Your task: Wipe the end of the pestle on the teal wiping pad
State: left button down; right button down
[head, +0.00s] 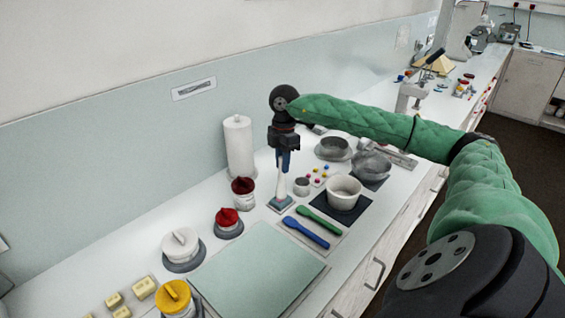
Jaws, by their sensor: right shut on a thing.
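My right gripper (284,162) points down and is shut on the pestle. The pestle (281,186) is pale, upright and widens toward its lower end. The pestle's top is hidden between the fingers. My left gripper is not in view.
A white bowl (344,187) stands on a dark mat to the right. A small grey cup (302,186) is close beside the pestle. Blue (305,233) and green (319,221) spatulas lie in front. A paper roll (239,147) and a red-lidded jar (228,219) stand left.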

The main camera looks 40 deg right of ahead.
jog(key=shift+d, duration=0.15)
jog(key=shift+d, duration=0.45)
jog(key=shift+a, duration=0.1)
jog(key=shift+a, duration=1.1)
jog(key=shift+d, duration=0.1)
jog(key=shift+d+b, duration=0.35)
jog(key=shift+d, duration=0.75)
jog(key=shift+a, duration=0.2)
